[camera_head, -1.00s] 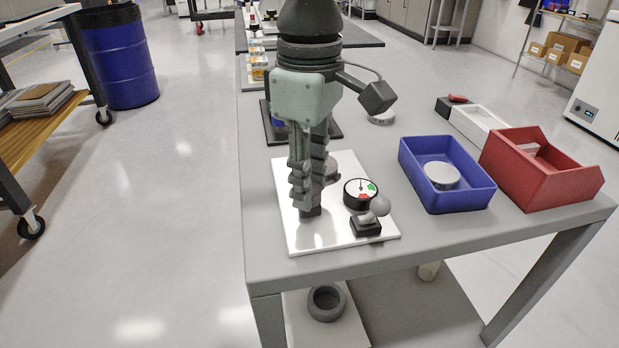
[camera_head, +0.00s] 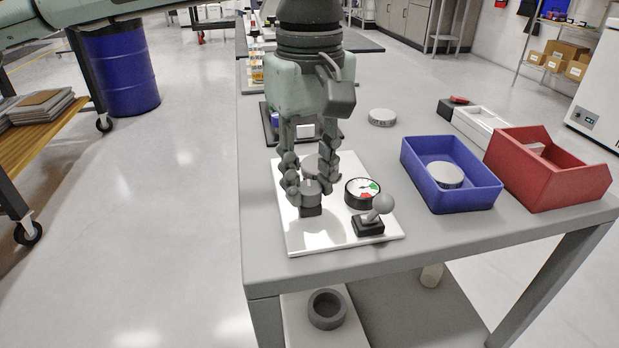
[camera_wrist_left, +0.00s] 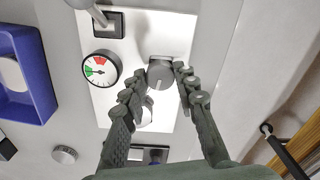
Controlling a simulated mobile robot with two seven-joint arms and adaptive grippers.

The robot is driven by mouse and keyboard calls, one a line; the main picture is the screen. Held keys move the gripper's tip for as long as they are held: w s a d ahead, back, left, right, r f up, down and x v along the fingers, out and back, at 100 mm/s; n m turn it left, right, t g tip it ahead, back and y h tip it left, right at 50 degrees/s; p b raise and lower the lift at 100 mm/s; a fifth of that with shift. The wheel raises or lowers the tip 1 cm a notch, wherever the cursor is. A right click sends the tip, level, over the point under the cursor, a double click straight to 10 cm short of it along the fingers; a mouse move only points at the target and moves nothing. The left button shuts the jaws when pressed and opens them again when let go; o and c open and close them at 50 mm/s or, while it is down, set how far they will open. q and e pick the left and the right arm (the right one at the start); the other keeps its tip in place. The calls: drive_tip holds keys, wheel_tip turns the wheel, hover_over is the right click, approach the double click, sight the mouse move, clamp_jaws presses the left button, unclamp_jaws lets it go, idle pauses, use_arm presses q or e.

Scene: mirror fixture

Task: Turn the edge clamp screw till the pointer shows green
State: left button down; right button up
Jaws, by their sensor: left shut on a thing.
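The clamp screw's round grey knob (camera_head: 311,190) stands on a dark block on the white plate (camera_head: 338,236). My left gripper (camera_head: 308,187) points down and is shut on the knob, one finger on each side. In the left wrist view the knob (camera_wrist_left: 160,74) sits between the fingertips (camera_wrist_left: 158,82). The dial (camera_head: 362,193) beside it has a white face with a green and a red patch. It also shows in the left wrist view (camera_wrist_left: 101,68). Its pointer leans toward the green side, but I cannot tell whether it is on green. My right gripper is out of view.
A ball-topped lever (camera_head: 383,204) on a black base stands close to the dial. A grey disc (camera_head: 311,165) is partly hidden behind my fingers. A blue bin (camera_head: 470,196) holding a disc and a red bin (camera_head: 560,186) stand right. The table's front left is bare.

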sight(309, 188)
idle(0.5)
use_arm(q)
drive_tip(key=c, duration=1.2)
unclamp_jaws()
drive_tip(key=shift+o, duration=0.2)
wheel_tip(309, 188, up, 12)
